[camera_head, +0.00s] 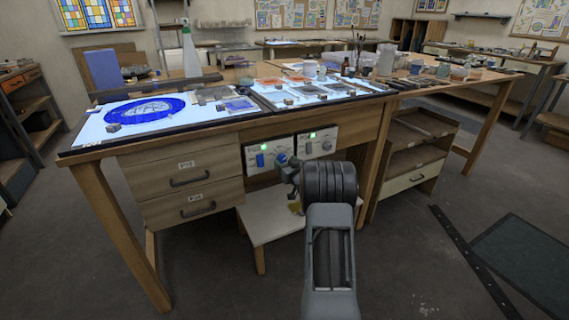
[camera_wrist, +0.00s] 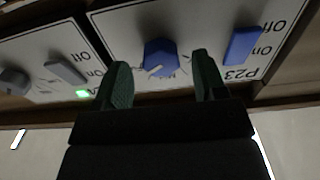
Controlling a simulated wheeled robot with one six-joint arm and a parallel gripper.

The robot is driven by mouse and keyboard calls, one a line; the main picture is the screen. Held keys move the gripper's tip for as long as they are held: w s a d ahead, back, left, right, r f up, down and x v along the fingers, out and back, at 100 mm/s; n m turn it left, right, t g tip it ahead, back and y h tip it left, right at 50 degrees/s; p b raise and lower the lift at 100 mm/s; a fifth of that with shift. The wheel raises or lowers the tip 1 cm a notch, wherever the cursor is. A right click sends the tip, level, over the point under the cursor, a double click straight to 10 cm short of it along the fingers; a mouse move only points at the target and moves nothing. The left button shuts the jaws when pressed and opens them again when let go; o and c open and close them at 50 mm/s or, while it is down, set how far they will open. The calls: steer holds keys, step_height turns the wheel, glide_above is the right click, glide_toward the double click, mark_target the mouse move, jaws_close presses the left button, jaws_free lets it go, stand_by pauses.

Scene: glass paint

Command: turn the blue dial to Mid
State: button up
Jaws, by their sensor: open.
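The blue dial (camera_wrist: 160,56) is on a white control panel (camera_wrist: 125,25), which appears upside down in the wrist view. Its white pointer mark points to the lower left there. The labels around it are too small or hidden to read. My gripper (camera_wrist: 161,64) is open, with its two green fingers on either side of the dial in that view. I cannot tell whether they touch it. In the head view my gripper (camera_head: 288,166) is at the panel (camera_head: 251,153) under the bench and covers the dial.
A blue On/Off switch (camera_wrist: 242,45) sits beside the dial on the same panel. A second panel (camera_head: 316,145) with grey controls is to the right in the head view. Drawers (camera_head: 190,182) flank the left side, and a low white stool (camera_head: 270,222) stands below.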

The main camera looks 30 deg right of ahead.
steer(key=shift+w, duration=0.65)
steer(key=c, duration=0.9)
